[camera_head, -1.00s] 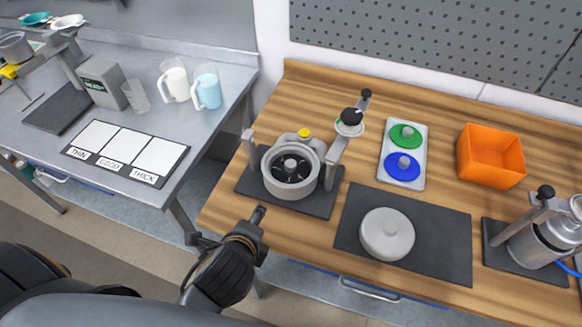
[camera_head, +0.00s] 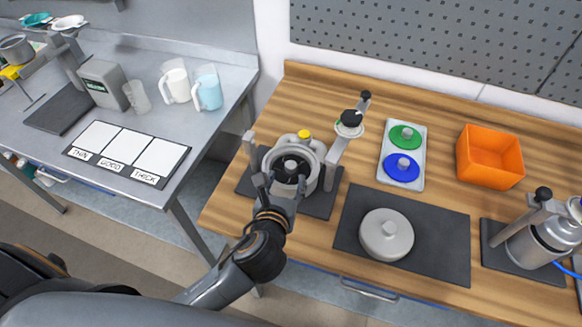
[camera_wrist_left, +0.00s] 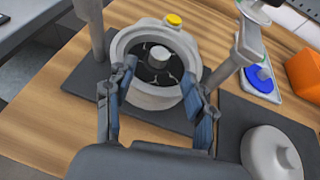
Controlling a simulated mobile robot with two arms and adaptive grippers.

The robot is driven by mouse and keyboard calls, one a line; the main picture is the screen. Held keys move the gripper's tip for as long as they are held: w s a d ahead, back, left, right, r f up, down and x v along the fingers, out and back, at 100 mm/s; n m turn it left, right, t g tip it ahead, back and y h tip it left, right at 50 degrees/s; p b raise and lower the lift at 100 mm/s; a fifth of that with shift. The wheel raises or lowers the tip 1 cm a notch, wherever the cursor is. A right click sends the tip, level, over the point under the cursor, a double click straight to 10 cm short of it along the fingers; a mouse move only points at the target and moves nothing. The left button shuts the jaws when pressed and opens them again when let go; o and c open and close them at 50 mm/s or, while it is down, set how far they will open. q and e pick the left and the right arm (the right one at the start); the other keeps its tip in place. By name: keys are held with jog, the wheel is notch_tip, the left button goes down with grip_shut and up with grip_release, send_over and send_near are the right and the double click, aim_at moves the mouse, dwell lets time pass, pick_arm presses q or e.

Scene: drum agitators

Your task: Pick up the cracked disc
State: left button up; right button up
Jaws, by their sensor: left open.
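A black disc with pale crack-like lines and a light grey centre knob (camera_wrist_left: 160,54) lies inside a grey round pot (camera_head: 312,158) on a dark mat. In the left wrist view the disc (camera_wrist_left: 150,72) shows between my fingers. My left gripper (camera_head: 284,180) is open and empty, at the near side of the pot. In the left wrist view its two fingers (camera_wrist_left: 160,88) stand apart, with the disc's knob beyond their tips. In the head view the gripper partly hides the disc. My right gripper is not in view.
A metal post stands each side of the pot; the right post (camera_head: 337,155) is close. A grey lid (camera_head: 386,234) lies on a dark mat at right. A tray (camera_head: 403,130) holds green and blue discs. An orange bin (camera_head: 490,157) stands farther right.

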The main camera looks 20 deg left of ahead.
aim_at(290, 168)
pick_arm(q)
jog(key=x, duration=0.6)
jog(key=shift+w+f, duration=0.1)
jog(key=shift+w, duration=0.1)
jog(key=shift+s, duration=0.1)
jog(key=shift+c, duration=0.6)
grip_shut()
